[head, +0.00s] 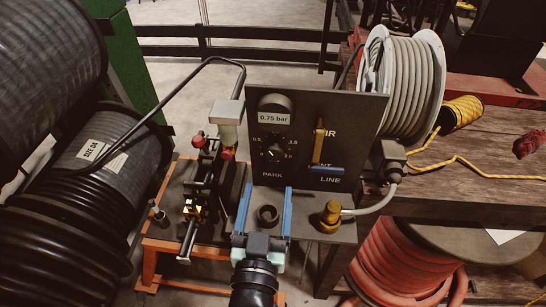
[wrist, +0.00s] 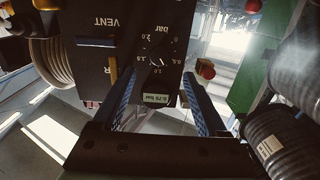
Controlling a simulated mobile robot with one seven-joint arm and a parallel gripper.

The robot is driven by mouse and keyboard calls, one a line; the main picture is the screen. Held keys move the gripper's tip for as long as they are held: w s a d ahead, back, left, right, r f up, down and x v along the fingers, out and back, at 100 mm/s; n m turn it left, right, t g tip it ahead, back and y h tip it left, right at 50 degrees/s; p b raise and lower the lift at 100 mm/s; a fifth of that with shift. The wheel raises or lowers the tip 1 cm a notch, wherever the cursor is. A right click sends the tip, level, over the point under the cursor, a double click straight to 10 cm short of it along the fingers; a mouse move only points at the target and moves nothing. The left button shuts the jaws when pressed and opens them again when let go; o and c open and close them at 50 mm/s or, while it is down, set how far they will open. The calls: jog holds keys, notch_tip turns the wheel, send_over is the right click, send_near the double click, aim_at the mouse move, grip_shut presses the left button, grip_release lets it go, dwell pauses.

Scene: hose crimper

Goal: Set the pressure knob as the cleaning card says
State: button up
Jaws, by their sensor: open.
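The dark control panel (head: 350,110) stands upright ahead, with a display (head: 274,118) reading 0.75 bar. Below it is the black pressure knob (head: 275,153) in a ring of bar numbers, above the word PARK. In the wrist view the picture is turned over; the knob (wrist: 157,63) and display (wrist: 157,98) show between my fingers. Its exact pointer setting is too small to read surely. My gripper (head: 267,190) is open and empty, its two blue-sided fingers pointing at the panel below the knob, apart from it. I cannot make out a cleaning card.
A yellow lever (head: 318,142) stands right of the knob. A crimper with red knobs (head: 198,141) is left of the panel. A brass fitting (head: 330,214) stands at the front right. Black hose rolls (head: 60,200) crowd the left; a grey hose reel (head: 405,85) stands right.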

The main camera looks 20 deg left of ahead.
aim_at(273, 157)
jog(key=x, duration=0.9)
jog(key=shift+w, duration=0.15)
jog(key=shift+c, duration=0.3)
grip_shut()
